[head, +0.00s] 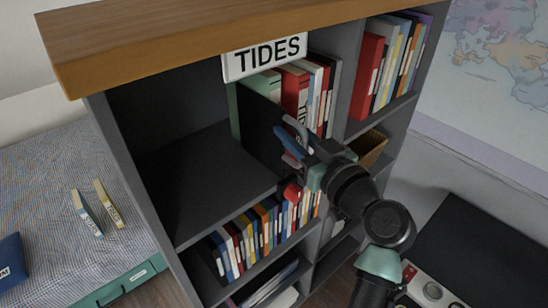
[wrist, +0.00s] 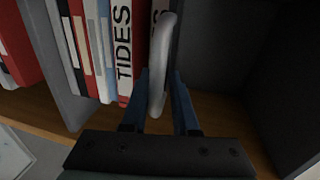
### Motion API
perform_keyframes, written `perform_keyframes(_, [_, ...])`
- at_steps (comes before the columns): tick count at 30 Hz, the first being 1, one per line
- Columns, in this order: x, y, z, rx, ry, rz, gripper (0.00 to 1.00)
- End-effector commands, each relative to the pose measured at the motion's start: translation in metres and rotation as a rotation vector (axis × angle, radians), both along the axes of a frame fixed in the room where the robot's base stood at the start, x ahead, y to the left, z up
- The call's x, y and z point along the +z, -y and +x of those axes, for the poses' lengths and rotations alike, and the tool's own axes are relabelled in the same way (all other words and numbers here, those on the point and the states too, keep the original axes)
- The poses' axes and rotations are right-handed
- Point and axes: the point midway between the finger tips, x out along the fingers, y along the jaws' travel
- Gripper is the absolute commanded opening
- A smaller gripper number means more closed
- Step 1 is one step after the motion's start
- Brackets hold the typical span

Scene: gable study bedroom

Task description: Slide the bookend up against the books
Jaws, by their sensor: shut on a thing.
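The bookend, a dark upright plate (head: 262,132), stands on the upper middle shelf under the TIDES sign, at the left end of a row of books (head: 295,88). A green book is directly behind the plate, and I cannot tell whether they touch. My gripper (head: 291,142) reaches in from the right at the plate's front edge. In the wrist view my gripper (wrist: 170,108) is shut on the bookend's pale rounded bar (wrist: 162,65), which runs between its blue fingers. A red TIDES book (wrist: 125,55) stands beside it, and the bar partly hides another lettered spine.
Bare shelf (head: 205,175) lies left of the bookend. A row of smaller books (head: 262,232) fills the shelf below. A divider (head: 350,75) separates the right bay, with more books (head: 392,60) and a basket (head: 370,148). A bed (head: 60,190) stands left of the bookcase.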

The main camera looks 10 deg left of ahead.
Motion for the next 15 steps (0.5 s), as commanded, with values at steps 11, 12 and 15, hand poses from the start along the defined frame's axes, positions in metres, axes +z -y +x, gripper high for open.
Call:
perform_keyframes(11, [0.0002,0.0112,0.0083,-0.016,0.000,0.004,0.00])
perform_keyframes(12, [0.0003,0.0112,0.0083,-0.016,0.000,0.004,0.00])
perform_keyframes(15, [0.0003,0.0112,0.0083,-0.016,-0.001,0.002,0.00])
